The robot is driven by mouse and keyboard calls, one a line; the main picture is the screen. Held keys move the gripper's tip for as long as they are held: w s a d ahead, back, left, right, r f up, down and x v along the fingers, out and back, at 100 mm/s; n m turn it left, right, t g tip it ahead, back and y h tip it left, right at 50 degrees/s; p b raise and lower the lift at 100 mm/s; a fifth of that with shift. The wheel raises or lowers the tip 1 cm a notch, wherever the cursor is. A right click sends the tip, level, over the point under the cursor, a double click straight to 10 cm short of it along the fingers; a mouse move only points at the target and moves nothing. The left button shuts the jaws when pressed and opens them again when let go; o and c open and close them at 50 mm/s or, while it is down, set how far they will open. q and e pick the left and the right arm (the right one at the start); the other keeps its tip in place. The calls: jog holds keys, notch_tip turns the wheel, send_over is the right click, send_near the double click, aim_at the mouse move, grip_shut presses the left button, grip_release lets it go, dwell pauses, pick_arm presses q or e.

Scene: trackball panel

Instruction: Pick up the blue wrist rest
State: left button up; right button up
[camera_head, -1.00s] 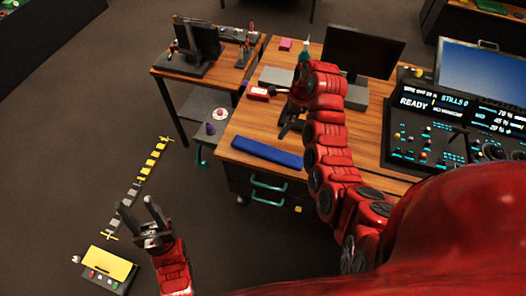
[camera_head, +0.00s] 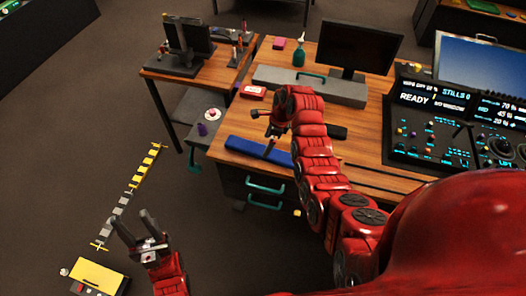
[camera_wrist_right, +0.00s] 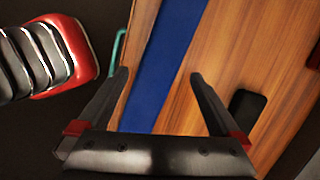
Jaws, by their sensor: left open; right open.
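The blue wrist rest (camera_head: 242,146) lies along the front left edge of the wooden desk, partly covered by my right gripper in the head view. My right gripper (camera_head: 262,132) is open and empty above it. In the right wrist view the blue wrist rest (camera_wrist_right: 163,65) runs slantwise between the two spread fingers of the right gripper (camera_wrist_right: 159,74). I cannot tell the exact height of the fingers over it. My left gripper (camera_head: 133,217) is open and empty, out over the floor at the lower left.
A dark phone-like object (camera_wrist_right: 247,106) lies right of the fingers. Teal drawer handles (camera_head: 265,187) stick out below the front edge.

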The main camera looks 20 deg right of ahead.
aim_at(263, 150)
jog(key=shift+p+x, duration=0.55)
jog(key=shift+x, duration=1.5)
jog(key=shift+w, duration=0.1)
jog(key=c, duration=1.3)
